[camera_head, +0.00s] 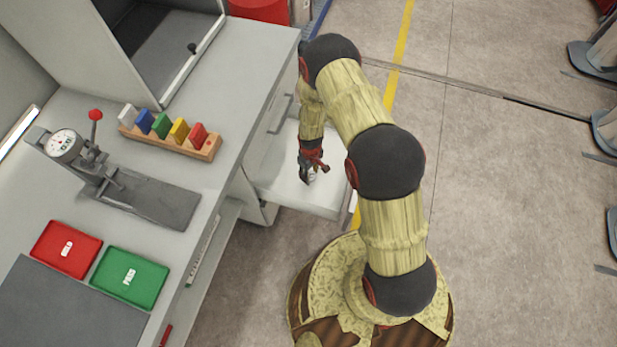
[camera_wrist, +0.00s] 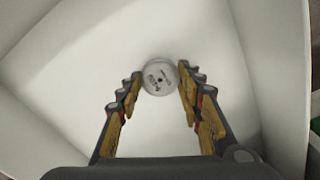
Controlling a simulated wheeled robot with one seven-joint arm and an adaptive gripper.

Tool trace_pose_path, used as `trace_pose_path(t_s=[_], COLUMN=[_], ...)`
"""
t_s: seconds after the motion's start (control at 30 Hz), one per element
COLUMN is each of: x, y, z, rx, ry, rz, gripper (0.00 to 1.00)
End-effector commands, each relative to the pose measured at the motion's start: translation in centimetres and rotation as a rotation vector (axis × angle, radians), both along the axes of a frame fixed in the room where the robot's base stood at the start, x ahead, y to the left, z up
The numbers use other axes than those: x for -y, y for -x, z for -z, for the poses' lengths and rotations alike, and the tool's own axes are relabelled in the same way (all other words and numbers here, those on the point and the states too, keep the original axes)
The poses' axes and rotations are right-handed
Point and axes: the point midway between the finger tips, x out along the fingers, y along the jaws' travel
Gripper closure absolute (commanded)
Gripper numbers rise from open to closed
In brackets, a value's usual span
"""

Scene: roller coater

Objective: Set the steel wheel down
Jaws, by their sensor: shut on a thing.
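The steel wheel (camera_wrist: 161,77) is a small, light grey disc with dark marks and a dark centre. In the wrist view it sits between the fingertips of my gripper (camera_wrist: 160,82), which is shut on it. In the head view my gripper (camera_head: 310,174) points down into an open white drawer (camera_head: 332,198) under the bench, and the wheel is only a small pale spot at the fingertips. The drawer's pale floor (camera_wrist: 95,65) fills the wrist view behind the wheel. I cannot tell whether the wheel touches that floor.
The drawer walls (camera_wrist: 275,60) rise around my gripper. The grey bench (camera_head: 225,120) beside it carries a wooden rack (camera_head: 170,143) of coloured blocks, a dial gauge stand (camera_head: 150,200), a red tray (camera_head: 66,249) and a green tray (camera_head: 129,278). The visible drawer floor is bare.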

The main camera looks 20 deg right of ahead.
Motion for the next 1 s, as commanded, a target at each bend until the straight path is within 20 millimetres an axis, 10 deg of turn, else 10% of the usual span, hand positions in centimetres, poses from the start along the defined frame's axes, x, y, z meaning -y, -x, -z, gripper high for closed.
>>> trace_pose_path(t_s=[0.73, 0.77, 1.0], x=[0.0, 0.0, 0.0], y=[0.0, 0.0, 0.0], z=[4.2, 4.2, 4.1], rx=[0.0, 0.0, 0.0], ry=[0.0, 0.0, 0.0], rz=[0.001, 0.001, 0.001], gripper=[0.91, 0.62, 0.49])
